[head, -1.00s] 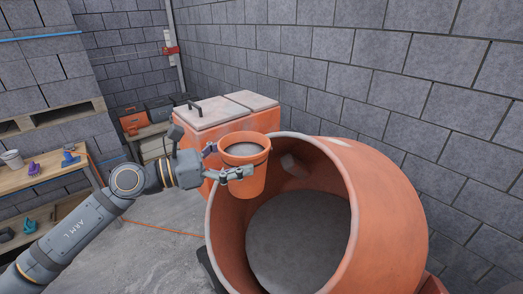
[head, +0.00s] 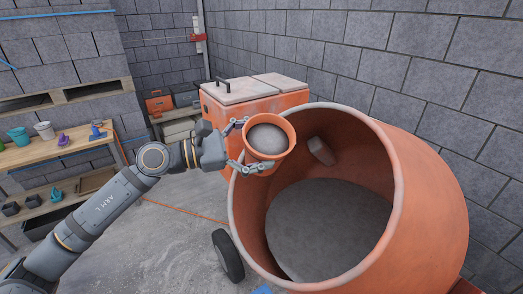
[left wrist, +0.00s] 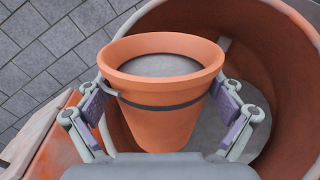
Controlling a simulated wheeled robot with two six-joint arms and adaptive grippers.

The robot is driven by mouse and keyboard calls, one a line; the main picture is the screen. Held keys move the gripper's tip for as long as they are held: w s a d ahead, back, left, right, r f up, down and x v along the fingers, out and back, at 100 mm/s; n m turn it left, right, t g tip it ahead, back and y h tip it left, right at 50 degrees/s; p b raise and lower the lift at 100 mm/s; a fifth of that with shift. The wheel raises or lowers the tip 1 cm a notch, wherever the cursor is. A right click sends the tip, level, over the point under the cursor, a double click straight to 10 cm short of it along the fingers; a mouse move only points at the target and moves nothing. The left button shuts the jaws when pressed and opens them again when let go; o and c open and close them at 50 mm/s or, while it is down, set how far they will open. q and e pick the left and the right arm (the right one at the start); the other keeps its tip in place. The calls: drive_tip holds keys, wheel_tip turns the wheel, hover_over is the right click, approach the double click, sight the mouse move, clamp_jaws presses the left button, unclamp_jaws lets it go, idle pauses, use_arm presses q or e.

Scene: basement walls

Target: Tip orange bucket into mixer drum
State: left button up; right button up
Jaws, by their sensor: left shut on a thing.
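The orange bucket (head: 268,137) holds grey material up to near its rim. My left gripper (head: 247,148) is shut on it from the left, with a finger on each side. In the head view the bucket is at the upper left rim of the mixer drum and tilts a little. In the left wrist view the bucket (left wrist: 158,115) sits between the two fingers, with the drum (left wrist: 270,60) behind and below it. The orange mixer drum (head: 425,200) faces its wide mouth toward me, with grey material (head: 320,225) inside. My right gripper is not in view.
An orange box with grey lids (head: 240,95) stands behind the drum. A black wheel (head: 228,257) is at the drum's lower left. A wooden bench (head: 60,150) with cups and tools stands at left. Block walls close the back and right.

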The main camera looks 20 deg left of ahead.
sight(254, 151)
use_arm(q)
drive_tip(key=m+b, duration=0.2)
drive_tip(key=b, duration=0.1)
drive_tip(key=shift+d+f, duration=0.25)
drive_tip(key=shift+f, duration=0.05)
drive_tip(key=m+b, duration=0.2)
drive_tip(key=s+m+b, duration=0.1)
drive_tip(key=m+b, duration=0.1)
drive_tip(key=d+m+b, duration=0.1)
drive_tip(key=m+b, duration=0.1)
drive_tip(key=shift+s+r+m+b, duration=0.2)
drive_tip(key=shift+m+b, duration=0.1)
drive_tip(key=shift+m, duration=0.1)
drive_tip(key=shift+s+d+r+m+b, duration=0.15)
drive_tip(key=shift+s+m+b, duration=0.15)
drive_tip(key=shift+m, duration=0.3)
drive_tip(key=shift+s+d+r+m+b, duration=0.15)
drive_tip(key=shift+m+b, duration=0.2)
drive_tip(key=shift+m, duration=0.25)
drive_tip(key=shift+s+d+r+m, duration=0.2)
drive_tip(key=shift+s+m, duration=0.1)
drive_tip(key=shift+m, duration=0.7)
